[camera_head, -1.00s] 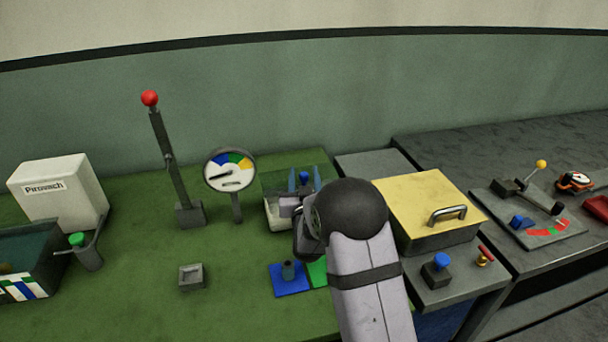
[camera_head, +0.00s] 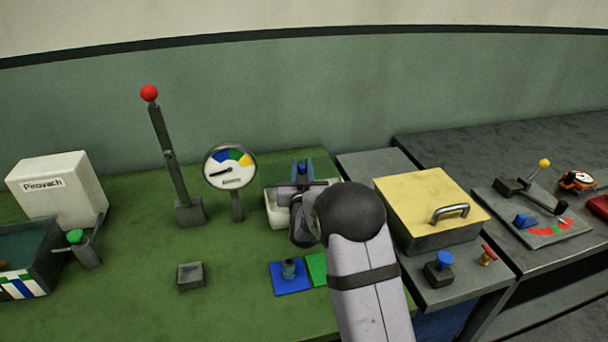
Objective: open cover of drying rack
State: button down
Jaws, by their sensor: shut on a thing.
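A low white tray (camera_head: 275,214) stands on the green bench near the middle, partly hidden by my arm. I take it to be the drying rack, but cannot tell for sure. My gripper (camera_head: 302,170) is over this tray, its blue fingers shut on a small blue piece between them. The piece is mostly covered by the fingers, and I cannot tell how it joins a cover. To the right, a box with a flat yellow lid (camera_head: 420,195) and a metal handle (camera_head: 449,213) is closed, and my gripper is apart from it.
A round gauge (camera_head: 230,167) and a tall red-knobbed lever (camera_head: 170,155) stand left of the tray. In front are a blue pad (camera_head: 290,278) with a small peg and a green pad (camera_head: 317,267). A blue button (camera_head: 444,260) sits at right.

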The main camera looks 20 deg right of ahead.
jog(key=shift+w, duration=0.1)
jog(key=c, duration=1.5)
grip_release()
jog(key=shift+c, duration=0.2)
jog(key=shift+b+v, duration=0.65)
jog(key=shift+v, duration=3.05)
jog(key=shift+r, duration=0.1)
